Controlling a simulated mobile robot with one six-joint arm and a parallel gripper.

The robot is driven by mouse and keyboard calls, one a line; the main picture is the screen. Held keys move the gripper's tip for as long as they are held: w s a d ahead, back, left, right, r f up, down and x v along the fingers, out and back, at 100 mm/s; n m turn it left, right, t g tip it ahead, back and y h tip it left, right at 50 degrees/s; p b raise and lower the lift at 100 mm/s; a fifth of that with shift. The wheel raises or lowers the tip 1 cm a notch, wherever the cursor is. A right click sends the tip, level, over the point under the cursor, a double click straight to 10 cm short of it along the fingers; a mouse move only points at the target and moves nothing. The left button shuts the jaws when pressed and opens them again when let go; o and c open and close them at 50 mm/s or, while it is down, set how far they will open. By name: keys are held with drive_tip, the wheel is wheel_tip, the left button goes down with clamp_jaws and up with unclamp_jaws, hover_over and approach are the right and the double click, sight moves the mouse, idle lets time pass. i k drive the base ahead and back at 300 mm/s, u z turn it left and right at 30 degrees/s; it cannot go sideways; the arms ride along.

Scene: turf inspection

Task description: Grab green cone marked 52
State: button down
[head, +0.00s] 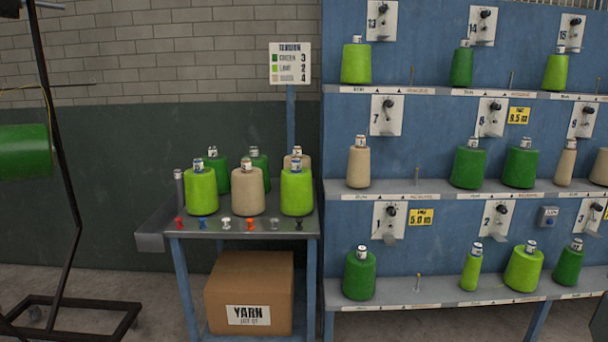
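Several dark green yarn cones with small white tops are in the head view. On the blue rack they stand on the top shelf (461,67), on the middle shelf as a left cone (467,167) and a right cone (519,167), and on the bottom shelf at left (359,275) and right (568,267). Two more stand at the back of the side table, a left one (222,178) and a right one (260,164), partly hidden by front cones. The marks on the tops are too small to read, so I cannot tell which is 52. My gripper is not in view.
Lime cones (355,63) and beige cones (359,166) share the rack and the table (257,228). Coloured pegs line the table's front; a YARN box (248,290) sits beneath. A sign (290,63) rises behind. A black stand (62,170) with a green roll is at left.

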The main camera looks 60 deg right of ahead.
sight(218, 162)
drive_tip(key=u, duration=0.15)
drive_tip(key=k, duration=1)
drive_tip(key=z, duration=1.55)
drive_tip(key=i, duration=1)
